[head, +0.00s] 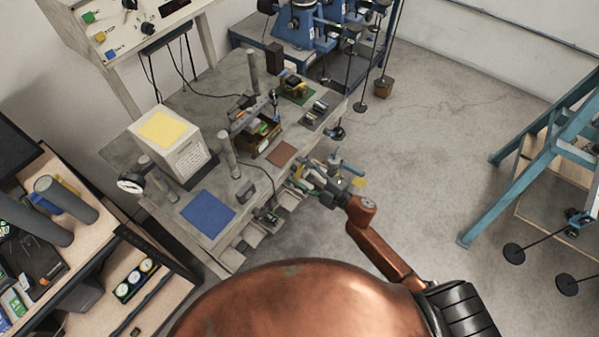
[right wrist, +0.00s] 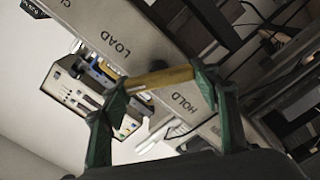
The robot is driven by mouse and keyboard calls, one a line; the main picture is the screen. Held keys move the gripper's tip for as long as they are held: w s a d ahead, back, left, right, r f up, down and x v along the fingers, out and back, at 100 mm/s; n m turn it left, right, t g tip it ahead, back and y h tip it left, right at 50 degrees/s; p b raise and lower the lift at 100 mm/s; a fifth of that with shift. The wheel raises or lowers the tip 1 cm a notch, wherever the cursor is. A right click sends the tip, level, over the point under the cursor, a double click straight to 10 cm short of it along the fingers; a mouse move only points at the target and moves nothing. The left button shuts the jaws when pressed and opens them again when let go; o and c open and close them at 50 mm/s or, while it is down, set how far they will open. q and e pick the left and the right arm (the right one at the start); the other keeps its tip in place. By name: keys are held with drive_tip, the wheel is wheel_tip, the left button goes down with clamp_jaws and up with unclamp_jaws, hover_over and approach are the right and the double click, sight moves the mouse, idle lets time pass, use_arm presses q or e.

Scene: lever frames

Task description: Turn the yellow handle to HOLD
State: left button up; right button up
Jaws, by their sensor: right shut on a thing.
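The yellow handle (right wrist: 158,79) shows in the right wrist view as a bar spanning between the fingertips of my right gripper (right wrist: 162,86). The green fingers are shut on it, one at each end. Behind it is a grey lever plate (right wrist: 150,62) with black lettering. The handle crosses between the words LOAD (right wrist: 116,45) and HOLD (right wrist: 184,103), closer to HOLD. In the head view my right gripper (head: 335,184) is at the bench's right front edge, and small parts there are hard to tell apart. My left gripper is not in view.
A grey workbench (head: 175,110) carries a white box with a yellow top (head: 165,130), a blue mat (head: 208,213), posts and small parts. A teal frame (head: 510,160) stands at the right. Open concrete floor (head: 430,130) lies between.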

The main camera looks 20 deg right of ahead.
drive_tip(key=n+b, duration=0.1)
drive_tip(key=n, duration=0.2)
drive_tip(key=shift+f+n+b, duration=0.25)
drive_tip(key=shift+n+b, duration=0.05)
drive_tip(key=shift+b, duration=0.05)
drive_tip(key=n+b, duration=0.2)
drive_tip(key=n, duration=0.1)
drive_tip(key=shift+f+n, duration=0.15)
drive_tip(key=shift+n, duration=0.15)
drive_tip(key=n+b, duration=0.3)
drive_tip(key=n, duration=0.2)
drive_tip(key=shift+f, duration=0.1)
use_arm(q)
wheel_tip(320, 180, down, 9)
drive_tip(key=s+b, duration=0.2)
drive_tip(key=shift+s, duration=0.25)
use_arm(e)
drive_tip(key=shift+n, duration=1.5)
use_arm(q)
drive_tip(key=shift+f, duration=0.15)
use_arm(e)
drive_tip(key=o, duration=1.2)
